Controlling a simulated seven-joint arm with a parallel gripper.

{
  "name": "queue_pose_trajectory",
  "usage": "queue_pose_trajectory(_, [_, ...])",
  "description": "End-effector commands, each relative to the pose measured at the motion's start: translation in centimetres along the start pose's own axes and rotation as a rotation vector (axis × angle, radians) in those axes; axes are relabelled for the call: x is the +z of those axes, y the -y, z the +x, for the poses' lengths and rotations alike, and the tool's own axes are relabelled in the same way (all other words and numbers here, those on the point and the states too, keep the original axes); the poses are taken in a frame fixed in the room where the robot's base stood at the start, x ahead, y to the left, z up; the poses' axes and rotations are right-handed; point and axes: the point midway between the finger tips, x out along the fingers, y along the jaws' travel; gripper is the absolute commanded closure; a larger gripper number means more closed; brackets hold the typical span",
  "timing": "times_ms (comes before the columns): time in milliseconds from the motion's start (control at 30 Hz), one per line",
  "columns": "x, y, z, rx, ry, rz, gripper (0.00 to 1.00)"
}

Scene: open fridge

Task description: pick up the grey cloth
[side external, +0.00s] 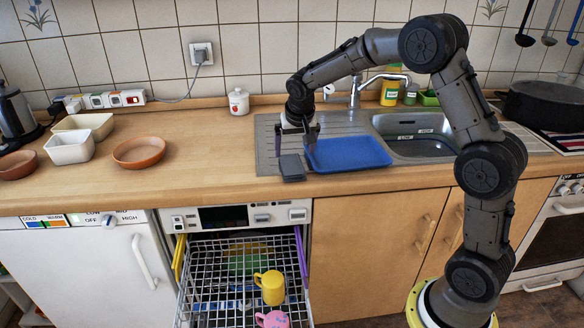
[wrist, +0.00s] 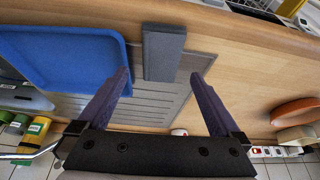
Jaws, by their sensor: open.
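The grey cloth (side external: 292,167) shows as a small dark grey block at the front edge of the sink's ribbed drainboard, just left of a blue tray. In the wrist view the grey cloth (wrist: 163,52) lies ahead of my fingertips, roughly centred between them. My gripper (side external: 298,128) is above the drainboard, behind and above the cloth, pointing down. In the wrist view my gripper (wrist: 160,76) has its two purple-grey fingers spread wide with nothing between them. The fingers appear apart from the cloth.
The blue tray (side external: 347,153) sits close to the cloth's right, partly on the drainboard (side external: 267,150). A faucet (side external: 356,92) stands behind. A white jar (side external: 238,101) and terracotta bowl (side external: 139,152) are to the left. The open dishwasher rack (side external: 220,290) is below.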

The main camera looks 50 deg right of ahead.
Motion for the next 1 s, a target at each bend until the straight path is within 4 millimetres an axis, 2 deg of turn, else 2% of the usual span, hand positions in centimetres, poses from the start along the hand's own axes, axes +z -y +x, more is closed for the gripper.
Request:
queue_pose_trajectory(100, [0.0,0.0,1.4,0.000,0.000,0.001,0.00])
queue_pose_trajectory(267, [-0.1,0.0,2.2,-0.001,-0.001,0.002,0.00])
queue_pose_trajectory(600, [-0.2,0.1,6.6,-0.001,-0.001,0.000,0.00])
queue_pose_trajectory(900, [-0.3,0.2,7.1,-0.002,-0.002,0.001,0.00])
queue_pose_trajectory(933, [-0.3,0.2,7.1,-0.002,-0.002,0.001,0.02])
queue_pose_trajectory(1000, [-0.3,0.2,7.1,-0.002,-0.002,0.001,0.14])
